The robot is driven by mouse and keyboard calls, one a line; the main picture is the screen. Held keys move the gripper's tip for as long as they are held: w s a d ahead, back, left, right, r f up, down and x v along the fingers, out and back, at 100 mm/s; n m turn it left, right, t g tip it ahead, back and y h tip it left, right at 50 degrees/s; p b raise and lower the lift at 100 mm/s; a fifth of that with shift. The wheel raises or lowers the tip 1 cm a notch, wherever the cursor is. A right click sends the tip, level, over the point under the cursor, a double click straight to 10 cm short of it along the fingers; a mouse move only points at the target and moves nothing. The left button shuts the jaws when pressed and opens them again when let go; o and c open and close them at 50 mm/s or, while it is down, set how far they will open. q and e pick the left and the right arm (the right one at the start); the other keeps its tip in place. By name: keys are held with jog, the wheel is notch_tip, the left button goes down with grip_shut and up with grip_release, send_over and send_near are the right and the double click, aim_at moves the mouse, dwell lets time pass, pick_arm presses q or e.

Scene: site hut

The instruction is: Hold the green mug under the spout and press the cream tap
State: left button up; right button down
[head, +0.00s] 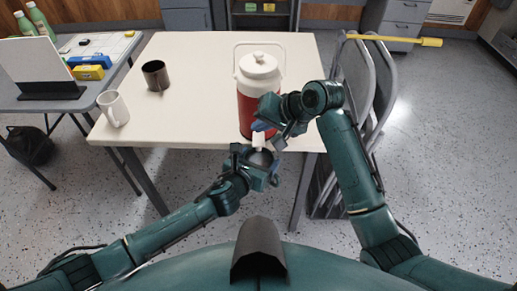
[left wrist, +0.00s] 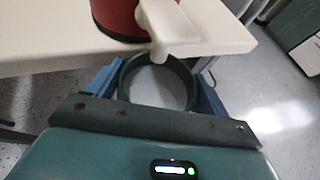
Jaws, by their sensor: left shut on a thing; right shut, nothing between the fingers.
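A red and white drinks cooler (head: 246,108) stands at the table's front edge. Its cream tap and spout (head: 259,141) stick out toward me, and the spout also shows in the left wrist view (left wrist: 171,26). My left gripper (head: 261,164) is shut on the green mug (left wrist: 124,85), with blue fingers on both sides of it. The mug is upright just off the table edge, its mouth below the spout. It looks empty inside. My right gripper (head: 262,126) is shut and empty, its fingertips at the upper part of the tap. I cannot tell whether they touch it.
A dark mug (head: 155,76) and a white mug (head: 114,108) stand on the left of the cream table (head: 200,75). A side table (head: 45,98) with bottles and boxes is at far left. Folded chairs (head: 380,85) lean at the table's right, with a yellow-ended bar above.

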pick_arm(q)
jog(key=shift+r, duration=0.15)
pick_arm(e)
jog(key=s+d+r, duration=0.5)
jog(key=s+d, duration=0.3)
dwell(0.4)
pick_arm(q)
jog(key=shift+s+p, duration=0.75)
jog(key=shift+s, duration=1.3)
jog(key=shift+s+f+p, duration=0.2)
jog(key=shift+s+p, duration=0.4)
jog(key=shift+s, duration=1.85)
pick_arm(e)
jog(key=shift+r, duration=1.35)
